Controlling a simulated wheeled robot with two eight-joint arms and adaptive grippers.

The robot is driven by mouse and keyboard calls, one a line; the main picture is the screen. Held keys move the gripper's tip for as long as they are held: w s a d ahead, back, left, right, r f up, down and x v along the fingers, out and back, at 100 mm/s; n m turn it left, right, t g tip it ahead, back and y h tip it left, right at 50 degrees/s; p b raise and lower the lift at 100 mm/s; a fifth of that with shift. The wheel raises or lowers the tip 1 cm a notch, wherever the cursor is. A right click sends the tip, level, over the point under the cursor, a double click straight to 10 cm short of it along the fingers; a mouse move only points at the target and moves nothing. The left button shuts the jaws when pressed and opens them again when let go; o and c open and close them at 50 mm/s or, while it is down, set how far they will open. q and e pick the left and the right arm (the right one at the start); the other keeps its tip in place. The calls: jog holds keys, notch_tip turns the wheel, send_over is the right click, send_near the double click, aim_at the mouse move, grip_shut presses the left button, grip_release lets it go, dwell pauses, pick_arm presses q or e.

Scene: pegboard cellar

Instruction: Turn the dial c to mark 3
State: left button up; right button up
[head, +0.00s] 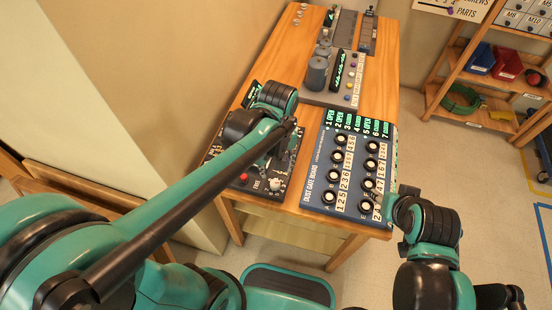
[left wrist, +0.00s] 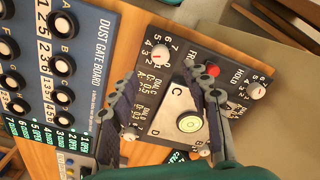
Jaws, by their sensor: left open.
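The dark dial panel (left wrist: 235,75) lies on the wooden bench; in the head view, my left arm covers much of it. In the left wrist view, a light plate marked C (left wrist: 166,118) carries a round knob with a yellow-green centre (left wrist: 190,123). White knobs stand around it, one at the numbered scale (left wrist: 160,53) and one near HOLD (left wrist: 257,91). I cannot tell for sure which knob is dial c or where it points. My left gripper (left wrist: 168,80) is open above the panel, its fingers either side of the plate.
The blue dust gate board (head: 316,178), with several black-rimmed knobs, lies right beside the panel. Grey devices (head: 322,72) stand farther back on the bench (head: 285,60). My right arm is by the bench's right edge. A shelf with bins (head: 480,60) stands at the right.

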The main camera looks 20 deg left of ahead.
pick_arm(q)
notch_tip(320, 180, up, 4)
jog(key=shift+f, duration=0.15)
dwell(0.6)
jog(key=s+a+m+t, duration=0.3)
jog(key=a+m+t, duration=0.3)
jog(key=t, duration=0.1)
jog(key=shift+s+a, duration=0.4)
dwell(1.8)
